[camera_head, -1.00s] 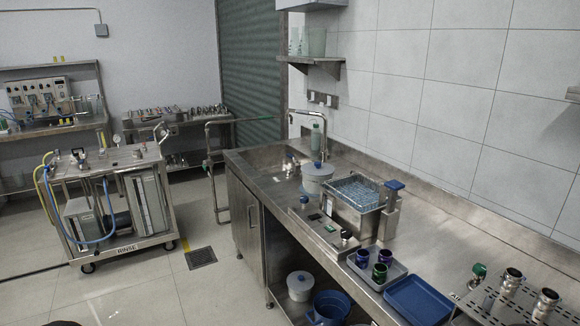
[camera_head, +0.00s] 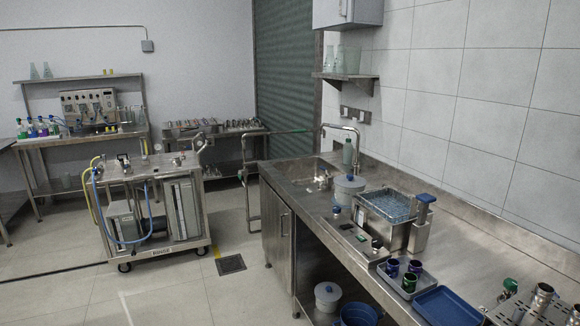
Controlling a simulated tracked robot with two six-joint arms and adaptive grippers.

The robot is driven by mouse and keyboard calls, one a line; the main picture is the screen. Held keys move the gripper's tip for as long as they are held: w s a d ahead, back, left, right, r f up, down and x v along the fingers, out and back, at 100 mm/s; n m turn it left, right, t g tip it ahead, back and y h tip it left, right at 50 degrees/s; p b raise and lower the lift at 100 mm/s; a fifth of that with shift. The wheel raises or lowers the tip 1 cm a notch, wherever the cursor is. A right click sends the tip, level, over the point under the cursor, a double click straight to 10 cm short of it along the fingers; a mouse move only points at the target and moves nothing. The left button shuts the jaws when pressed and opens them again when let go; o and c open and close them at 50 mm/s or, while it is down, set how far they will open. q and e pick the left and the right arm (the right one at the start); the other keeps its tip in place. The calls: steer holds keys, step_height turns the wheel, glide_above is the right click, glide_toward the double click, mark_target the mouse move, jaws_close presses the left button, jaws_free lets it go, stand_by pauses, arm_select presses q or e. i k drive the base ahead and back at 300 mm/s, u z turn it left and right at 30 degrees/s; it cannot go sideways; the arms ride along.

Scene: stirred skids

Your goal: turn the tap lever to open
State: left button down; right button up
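A chrome gooseneck tap (camera_head: 357,140) stands at the back of the steel sink (camera_head: 300,172), at the far end of the counter. Its spout reaches left over the basin. Small metal fittings (camera_head: 321,178) show at the sink, but I cannot tell whether one is the tap lever or how it is set. A steel cart marked RINSE (camera_head: 165,251) stands to the left on the floor and carries small valves and fittings on top. Neither of my grippers is in view.
A floor drain (camera_head: 230,264) lies between cart and counter. Floor in front is clear.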

mark_target(329, 175)
steer(key=u, duration=0.55)
steer(key=i, duration=2.3)
steer(key=z, duration=0.65)
